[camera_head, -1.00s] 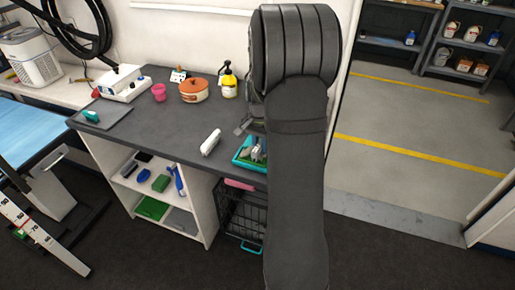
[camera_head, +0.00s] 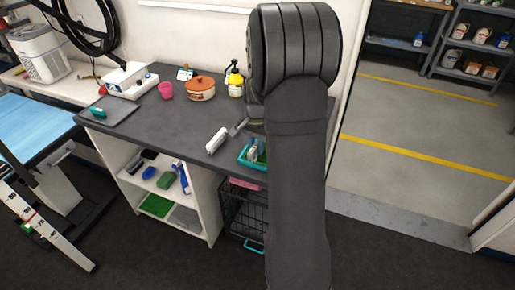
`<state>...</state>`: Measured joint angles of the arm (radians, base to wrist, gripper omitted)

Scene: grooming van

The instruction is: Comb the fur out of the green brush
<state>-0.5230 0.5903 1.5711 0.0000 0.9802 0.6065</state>
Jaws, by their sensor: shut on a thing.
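My arm fills the middle of the picture and hides most of what is behind it. A grey part, which looks like part of my gripper or something at it (camera_head: 239,127), shows at the arm's left edge above the counter. Its fingertips and anything held are not clear. A teal tray (camera_head: 243,161) stands at the counter's front edge, partly behind my arm, with something green (camera_head: 261,154) and a pale grey item (camera_head: 252,151) at it. I cannot tell whether the green is the brush. Another small green item (camera_head: 98,113) lies on the grey mat at the left.
A white tool-like item (camera_head: 216,140) lies left of the tray. Brush-like items, one green (camera_head: 166,180), lie on the shelf below. The counter's middle is clear.

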